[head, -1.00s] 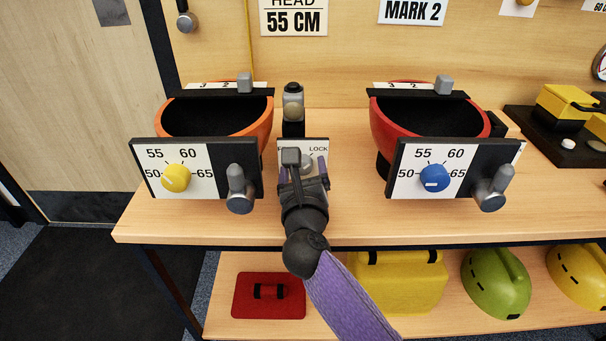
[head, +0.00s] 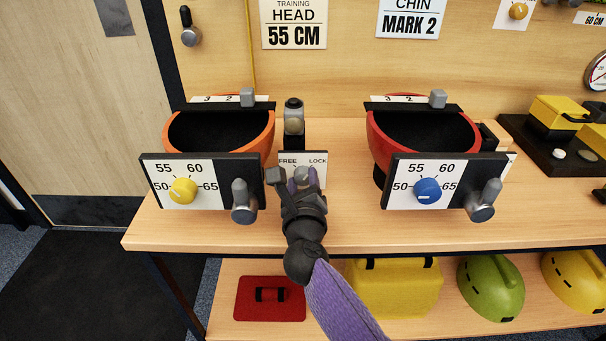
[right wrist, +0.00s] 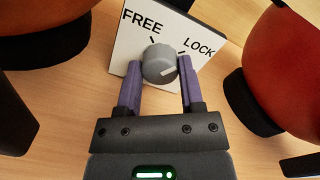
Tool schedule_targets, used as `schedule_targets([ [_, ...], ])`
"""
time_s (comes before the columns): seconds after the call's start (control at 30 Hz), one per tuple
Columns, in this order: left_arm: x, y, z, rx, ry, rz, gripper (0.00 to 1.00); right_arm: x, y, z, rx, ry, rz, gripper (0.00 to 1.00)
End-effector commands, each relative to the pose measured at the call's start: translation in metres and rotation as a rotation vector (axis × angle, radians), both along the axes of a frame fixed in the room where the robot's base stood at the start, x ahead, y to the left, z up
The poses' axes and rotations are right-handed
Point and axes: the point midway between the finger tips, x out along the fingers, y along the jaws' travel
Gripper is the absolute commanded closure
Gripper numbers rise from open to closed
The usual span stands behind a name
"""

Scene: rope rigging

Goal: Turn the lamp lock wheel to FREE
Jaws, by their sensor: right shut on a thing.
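The lamp lock wheel is a grey round knob (right wrist: 160,63) on a white plate (right wrist: 128,50) marked FREE and LOCK. My right gripper (right wrist: 160,78) is shut on the knob, one purple finger at each side. In the head view the plate (head: 303,157) stands between the two helmets, and my right gripper (head: 304,179) covers part of the knob (head: 302,173). My left gripper is in neither current view.
An orange helmet (head: 220,152) stands left and a red helmet (head: 380,140) right, each behind a dial panel with a grey lever. These panels flank my right gripper closely. A black post (head: 294,120) stands behind the plate. The table front (head: 400,235) is clear.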

Motion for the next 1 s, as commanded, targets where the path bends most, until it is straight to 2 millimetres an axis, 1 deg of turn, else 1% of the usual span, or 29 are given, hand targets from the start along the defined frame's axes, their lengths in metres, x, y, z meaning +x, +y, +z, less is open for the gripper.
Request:
schedule_targets([
  [0.17,-0.001,0.000,-0.002,-0.001,0.001,0.000,1.00,0.000,0.000,-0.001,0.002,-0.002,0.001,1.00],
  [0.2,0.000,0.000,-0.002,-0.001,0.001,0.000,1.00,0.000,0.000,-0.001,0.002,-0.002,0.001,0.47],
  [0.27,0.000,0.000,-0.002,-0.001,0.001,0.000,1.00,0.000,0.000,-0.001,0.002,-0.002,0.001,0.34],
  [0.3,0.000,0.000,-0.002,0.000,0.000,0.000,1.00,0.000,0.000,-0.001,0.002,-0.002,0.001,0.26],
  [0.33,0.001,0.000,-0.002,0.000,-0.001,0.000,1.00,0.000,0.000,-0.001,0.002,-0.002,0.001,0.20],
  [0.37,0.001,0.000,-0.002,0.000,-0.002,0.000,1.00,0.000,0.000,-0.001,0.003,-0.002,0.001,0.16],
  [0.67,0.009,0.000,-0.001,0.000,-0.015,0.000,1.00,-0.002,0.000,0.000,0.003,-0.001,0.001,0.16],
  [0.77,0.011,0.000,0.007,-0.001,-0.021,0.000,1.00,-0.014,0.000,0.002,0.005,0.000,0.001,0.16],
  [0.9,0.014,0.000,0.021,-0.001,-0.031,0.001,1.00,-0.043,-0.001,0.004,0.004,0.000,0.001,0.16],
  [1.0,0.015,0.000,0.028,0.000,-0.034,0.000,1.00,-0.064,-0.001,0.003,0.004,0.000,0.001,0.16],
])
